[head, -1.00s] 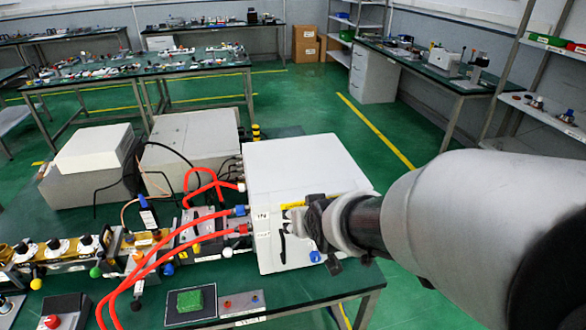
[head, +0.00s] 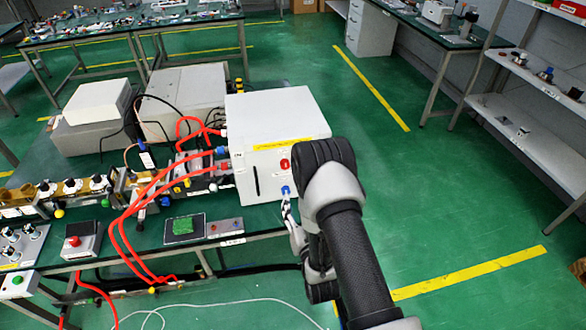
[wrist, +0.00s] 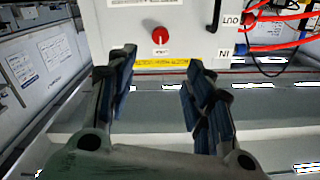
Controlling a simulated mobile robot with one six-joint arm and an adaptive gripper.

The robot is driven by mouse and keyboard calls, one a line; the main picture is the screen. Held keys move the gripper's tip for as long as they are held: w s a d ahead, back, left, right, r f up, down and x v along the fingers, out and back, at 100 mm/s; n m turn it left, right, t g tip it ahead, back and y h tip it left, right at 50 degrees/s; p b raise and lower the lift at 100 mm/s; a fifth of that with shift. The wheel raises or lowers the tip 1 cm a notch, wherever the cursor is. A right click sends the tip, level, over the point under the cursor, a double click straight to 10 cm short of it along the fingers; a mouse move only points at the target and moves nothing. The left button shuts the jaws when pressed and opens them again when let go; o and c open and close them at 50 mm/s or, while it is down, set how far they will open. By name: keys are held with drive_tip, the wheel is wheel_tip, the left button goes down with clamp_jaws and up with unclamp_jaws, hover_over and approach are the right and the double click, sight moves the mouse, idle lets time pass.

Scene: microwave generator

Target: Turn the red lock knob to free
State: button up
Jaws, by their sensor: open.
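The red lock knob (head: 284,163) is on the front face of the white box (head: 272,115), just below its yellow label strip. The knob also shows in the wrist view (wrist: 160,36), at the upper middle, with a pale pointer line and a small white label. My gripper (wrist: 160,62) is open and empty, its dark fingers apart and pointing toward the box. The knob appears beyond and between the fingertips, with no contact visible. In the head view my arm stands at the box's right front corner, partly covering the gripper.
A blue knob (head: 285,190) is low on the box front, and a black handle (head: 256,180) is left of it. Red hoses (head: 150,205) run to the box's left side. A dark plate with a green block (head: 183,226) lies on the table. Floor at right is clear.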

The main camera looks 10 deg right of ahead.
sight(286, 166)
drive_tip(key=w+b, duration=0.1)
drive_tip(key=w, duration=1.6)
drive_tip(key=shift+f, duration=0.15)
drive_tip(key=shift+c, duration=0.4)
drive_tip(key=c, duration=1)
